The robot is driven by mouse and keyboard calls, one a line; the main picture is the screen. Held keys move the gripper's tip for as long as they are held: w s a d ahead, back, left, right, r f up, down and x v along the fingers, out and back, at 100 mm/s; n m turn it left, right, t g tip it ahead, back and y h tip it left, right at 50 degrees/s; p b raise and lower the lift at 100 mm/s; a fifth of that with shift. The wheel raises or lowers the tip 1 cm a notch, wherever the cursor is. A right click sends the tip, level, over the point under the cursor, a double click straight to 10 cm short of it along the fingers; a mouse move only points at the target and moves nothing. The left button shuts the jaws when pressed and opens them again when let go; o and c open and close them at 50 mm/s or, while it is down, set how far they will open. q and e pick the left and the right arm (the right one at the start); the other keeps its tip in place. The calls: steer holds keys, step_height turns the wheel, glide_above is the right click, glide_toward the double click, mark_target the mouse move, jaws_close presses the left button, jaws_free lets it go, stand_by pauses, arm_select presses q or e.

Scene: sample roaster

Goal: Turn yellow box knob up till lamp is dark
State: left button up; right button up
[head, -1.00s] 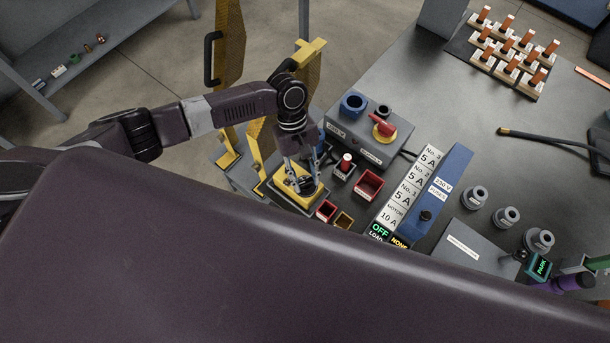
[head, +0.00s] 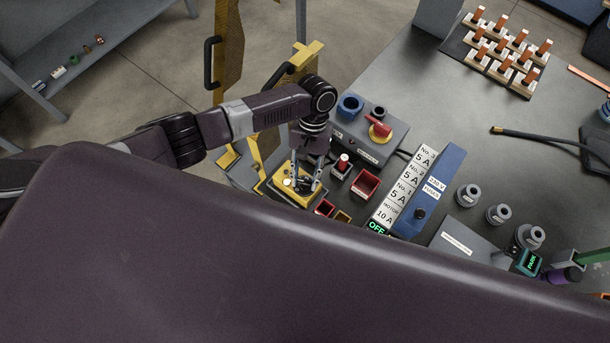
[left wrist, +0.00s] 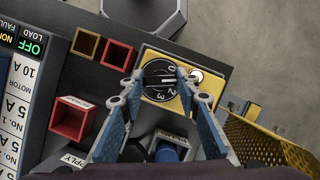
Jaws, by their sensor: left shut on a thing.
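The yellow box (head: 312,203) stands at the table's near left edge, partly hidden by my left gripper in the head view. The left wrist view shows its yellow top (left wrist: 212,61) with a round black knob (left wrist: 158,80), marked with white numbers including 0 and 2. A pale, whitish lamp (left wrist: 197,75) sits beside the knob; I cannot tell surely whether it is lit. My left gripper (head: 303,186) points down at the box. Its fingertips, also in the left wrist view (left wrist: 160,84), are shut on opposite sides of the knob. My right gripper is not in view.
A grey box with a red switch (head: 380,129) stands behind the yellow box. Small red bins (head: 365,183) and a blue fuse box (head: 430,192) are to its right. Yellow perforated guards (head: 228,60) rise behind my left arm.

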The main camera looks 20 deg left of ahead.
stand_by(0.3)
arm_select(q)
steer(key=o, duration=1.2)
steer(key=shift+c, duration=0.2)
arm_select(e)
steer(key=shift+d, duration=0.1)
arm_select(q)
steer(key=shift+r, duration=0.1)
steer(key=v, duration=1.2)
steer(key=shift+d, duration=0.15)
steer(key=shift+s, duration=0.1)
